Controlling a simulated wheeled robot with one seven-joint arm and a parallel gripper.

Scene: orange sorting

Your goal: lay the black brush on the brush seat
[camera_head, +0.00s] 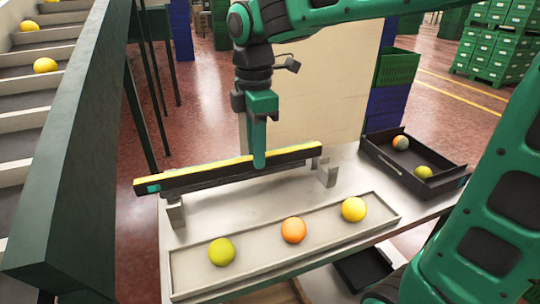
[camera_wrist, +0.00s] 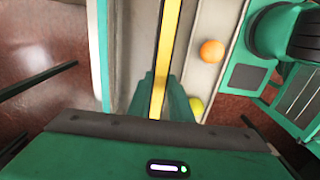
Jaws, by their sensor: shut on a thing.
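The black brush (camera_head: 215,172) is a long dark bar with a yellow strip along its top and a teal patch at its left end. My gripper (camera_head: 259,158) points down and is shut on the brush right of its middle. In the wrist view the yellow strip of the brush (camera_wrist: 168,40) runs between the fingers of my gripper (camera_wrist: 158,98). The brush seat shows as two grey brackets, one at the left (camera_head: 176,214) and one at the right (camera_head: 327,174). The brush spans above them, roughly level; I cannot tell whether it touches them.
A shallow tray (camera_head: 385,218) in front holds a green, an orange and a yellow fruit. A black box (camera_head: 448,186) with two round fruits stands at the right. A dark green conveyor wall (camera_head: 70,150) rises at the left. Bare table shows around the brackets.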

